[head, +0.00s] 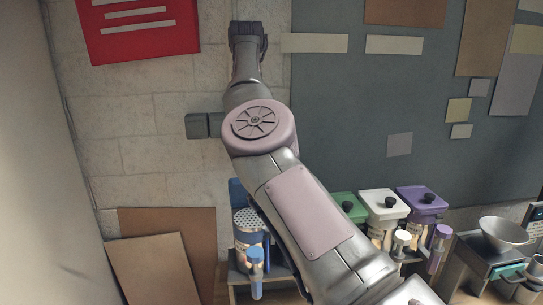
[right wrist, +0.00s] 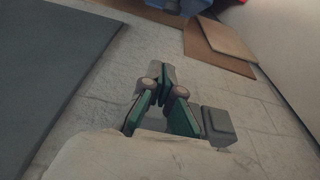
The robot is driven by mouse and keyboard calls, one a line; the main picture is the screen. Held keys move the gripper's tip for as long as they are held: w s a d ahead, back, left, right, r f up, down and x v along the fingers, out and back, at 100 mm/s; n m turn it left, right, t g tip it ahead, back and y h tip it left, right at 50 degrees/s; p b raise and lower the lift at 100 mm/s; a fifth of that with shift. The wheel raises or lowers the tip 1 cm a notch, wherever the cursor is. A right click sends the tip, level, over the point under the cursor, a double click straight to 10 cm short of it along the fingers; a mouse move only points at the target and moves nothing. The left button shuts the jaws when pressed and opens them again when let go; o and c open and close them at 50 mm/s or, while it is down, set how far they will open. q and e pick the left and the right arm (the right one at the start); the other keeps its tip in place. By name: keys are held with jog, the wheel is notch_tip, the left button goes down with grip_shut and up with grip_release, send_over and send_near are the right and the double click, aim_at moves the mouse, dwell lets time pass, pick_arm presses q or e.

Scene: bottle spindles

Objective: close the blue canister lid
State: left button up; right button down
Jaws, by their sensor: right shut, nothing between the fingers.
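The blue canister (head: 241,253) stands left of the row of canisters in the head view, partly behind my right arm. Its perforated pale top (head: 247,221) shows, and its blue lid (head: 237,193) stands raised behind it, open. My right gripper (head: 248,30) is far above the canister, in front of the block wall, and touches nothing. In the right wrist view its fingers (right wrist: 162,75) are shut with nothing between them. A blue object (right wrist: 192,5) is cut off at the top edge there; I cannot tell which part it is. My left gripper is out of view.
Green (head: 346,206), white (head: 384,204) and purple (head: 421,201) canisters with closed lids stand right of my arm. A metal funnel bowl (head: 504,233) is at far right. Brown boards (head: 150,270) lean on the wall at left. A grey box (head: 199,126) sits on the wall.

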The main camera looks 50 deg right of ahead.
jog(key=f, duration=0.3)
jog(key=a+f+p, duration=0.1)
jog(key=f, duration=0.3)
jog(key=s+a+f+p, duration=0.1)
jog(key=f, duration=0.2)
jog(key=shift+s+f, duration=0.1)
jog(key=shift+f, duration=0.3)
jog(key=shift+d+f, duration=0.1)
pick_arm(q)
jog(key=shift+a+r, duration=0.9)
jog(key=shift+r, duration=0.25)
pick_arm(e)
jog(key=shift+d, duration=0.2)
